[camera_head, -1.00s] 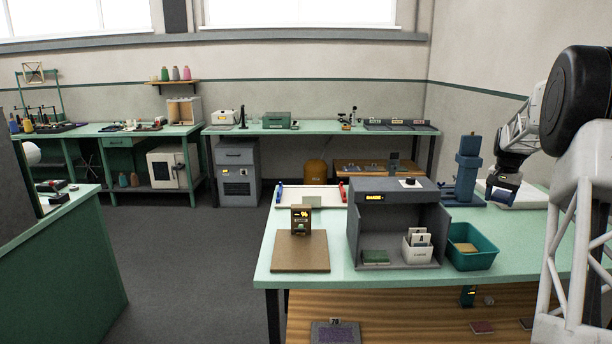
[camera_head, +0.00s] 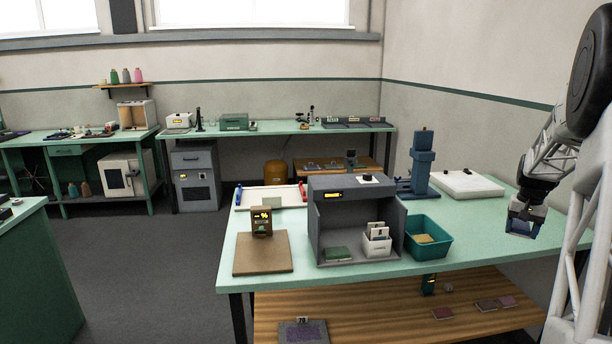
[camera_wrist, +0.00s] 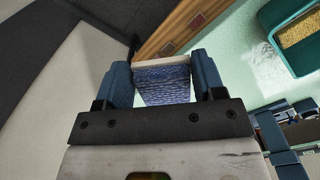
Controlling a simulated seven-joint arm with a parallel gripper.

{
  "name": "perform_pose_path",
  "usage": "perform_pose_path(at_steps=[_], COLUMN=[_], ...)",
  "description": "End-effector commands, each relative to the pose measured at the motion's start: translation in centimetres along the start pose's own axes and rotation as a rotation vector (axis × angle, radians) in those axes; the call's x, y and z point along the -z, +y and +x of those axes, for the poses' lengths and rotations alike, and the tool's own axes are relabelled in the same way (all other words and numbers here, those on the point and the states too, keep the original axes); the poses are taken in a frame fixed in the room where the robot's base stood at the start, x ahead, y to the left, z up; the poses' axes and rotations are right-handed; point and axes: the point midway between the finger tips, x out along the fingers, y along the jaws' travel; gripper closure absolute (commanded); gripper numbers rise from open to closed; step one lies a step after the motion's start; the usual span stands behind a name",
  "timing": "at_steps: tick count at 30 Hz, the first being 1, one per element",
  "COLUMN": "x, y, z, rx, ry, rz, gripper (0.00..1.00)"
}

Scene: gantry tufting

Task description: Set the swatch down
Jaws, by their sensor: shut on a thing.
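My gripper (camera_head: 524,214) is at the right of the head view, above the right part of the green table (camera_head: 480,235). It is shut on a blue swatch (camera_head: 521,228), which hangs below the fingers. In the wrist view the blue, ribbed swatch (camera_wrist: 163,84) with a pale edge sits between the two blue fingers of my gripper (camera_wrist: 163,78). The swatch is held clear of the tabletop.
A teal bin (camera_head: 428,240) with a yellowish swatch stands left of my gripper. A grey booth (camera_head: 329,208) holds a green swatch (camera_head: 337,252) and a white card box (camera_head: 377,245). A blue stand (camera_head: 423,160) and a white slab (camera_head: 467,184) are behind. Bare tabletop lies around the bin's right.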

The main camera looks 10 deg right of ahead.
Motion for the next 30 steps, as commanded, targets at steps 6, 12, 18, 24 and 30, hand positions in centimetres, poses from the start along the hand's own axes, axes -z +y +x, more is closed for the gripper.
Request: perform_pose_path(at_steps=[6,12,18,24,30], x=[0.0,0.0,0.4,2.0,4.9], y=[0.0,0.0,-0.3,-1.4,-3.8], z=[0.0,0.0,0.0,0.0,0.1], rx=[0.000,0.000,0.000,0.000,0.000], ry=[0.001,0.001,0.001,0.001,0.001], rz=[0.000,0.000,-0.002,-0.014,-0.037], gripper=[0.59,0.59,0.59,0.59,0.59])
